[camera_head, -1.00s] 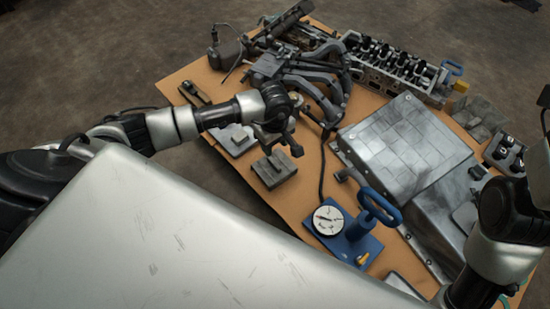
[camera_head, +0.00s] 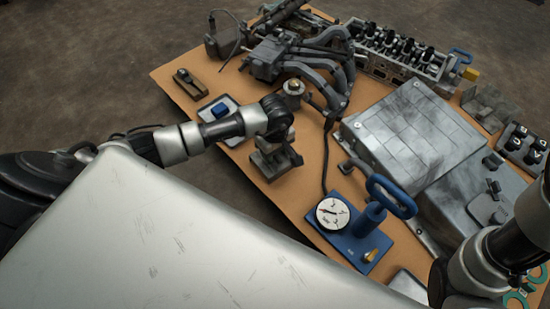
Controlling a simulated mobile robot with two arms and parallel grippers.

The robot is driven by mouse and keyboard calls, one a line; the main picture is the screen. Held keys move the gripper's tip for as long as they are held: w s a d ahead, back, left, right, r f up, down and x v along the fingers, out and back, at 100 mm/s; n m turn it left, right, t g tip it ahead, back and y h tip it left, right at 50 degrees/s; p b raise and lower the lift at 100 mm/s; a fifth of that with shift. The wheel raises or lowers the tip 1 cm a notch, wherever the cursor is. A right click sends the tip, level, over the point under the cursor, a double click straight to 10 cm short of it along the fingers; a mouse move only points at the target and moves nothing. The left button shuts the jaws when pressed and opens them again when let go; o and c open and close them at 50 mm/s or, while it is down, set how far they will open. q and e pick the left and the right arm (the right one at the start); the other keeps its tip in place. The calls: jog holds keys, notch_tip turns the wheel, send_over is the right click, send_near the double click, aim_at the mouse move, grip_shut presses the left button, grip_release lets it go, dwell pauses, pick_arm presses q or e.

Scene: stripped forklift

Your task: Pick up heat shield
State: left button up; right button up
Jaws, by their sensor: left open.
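A large grey metal panel with a grid of squares (camera_head: 408,135) lies on the right part of the table. A small folded grey sheet-metal piece (camera_head: 490,108) stands beyond it. I cannot tell for certain which of these is the heat shield; the folded sheet looks more like one. My left gripper (camera_head: 278,150) is open and points down over a small dark grey block (camera_head: 277,163) on the table, well left of both. Its fingers are small and partly blend with the block. My right arm comes in at the lower right; its gripper is out of the picture.
A dial gauge (camera_head: 333,213) on a blue base with a blue handle (camera_head: 391,197) stands in front. A dark pipe manifold (camera_head: 320,62) and a cylinder head (camera_head: 402,50) fill the back. The brown tabletop (camera_head: 305,215) is bare near the front left edge.

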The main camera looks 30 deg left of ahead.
pick_arm(q)
jog(key=shift+c, duration=0.2)
grip_shut()
jog(key=shift+r, duration=0.15)
